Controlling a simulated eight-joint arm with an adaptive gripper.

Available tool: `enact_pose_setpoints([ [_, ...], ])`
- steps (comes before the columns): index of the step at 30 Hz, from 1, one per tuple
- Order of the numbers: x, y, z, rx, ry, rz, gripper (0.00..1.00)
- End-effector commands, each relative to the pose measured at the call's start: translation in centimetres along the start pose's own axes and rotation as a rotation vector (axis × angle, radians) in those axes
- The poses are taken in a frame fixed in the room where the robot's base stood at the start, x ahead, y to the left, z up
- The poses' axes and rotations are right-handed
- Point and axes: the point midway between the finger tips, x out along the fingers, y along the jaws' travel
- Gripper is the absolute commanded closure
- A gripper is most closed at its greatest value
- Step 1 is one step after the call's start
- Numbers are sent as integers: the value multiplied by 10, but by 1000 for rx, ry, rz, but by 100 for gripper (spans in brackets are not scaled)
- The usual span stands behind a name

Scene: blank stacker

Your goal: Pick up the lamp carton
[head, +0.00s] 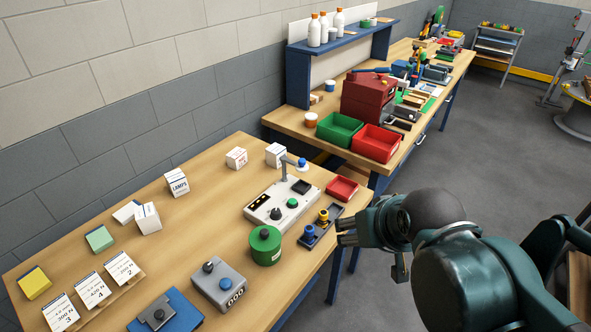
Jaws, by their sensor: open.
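The lamp carton (177,183) is a small white box with dark lettering that reads "LAMPS". It stands upright on the left workbench (205,215), toward the wall side. My gripper (345,232) is open and empty at the right edge of this bench, near a dark stand with a blue and a yellow knob. It is well to the right of the carton and apart from it. Part of the gripper is hidden by its own links.
Other white cartons stand nearby (148,218) and farther back (236,157). A control panel (280,208) with a raised post, a green canister (265,246) and a grey box (219,285) lie between my gripper and the left side. Bare bench surrounds the lamp carton.

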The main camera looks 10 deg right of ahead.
Motion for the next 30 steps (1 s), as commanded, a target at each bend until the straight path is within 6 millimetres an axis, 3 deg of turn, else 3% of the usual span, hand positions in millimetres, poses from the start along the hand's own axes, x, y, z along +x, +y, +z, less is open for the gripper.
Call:
enact_pose_setpoints([
  [17, -41, 0, -30, 0, 0, 0, 46],
  [30, -34, 3, -57, -178, -27, 40, 46],
])
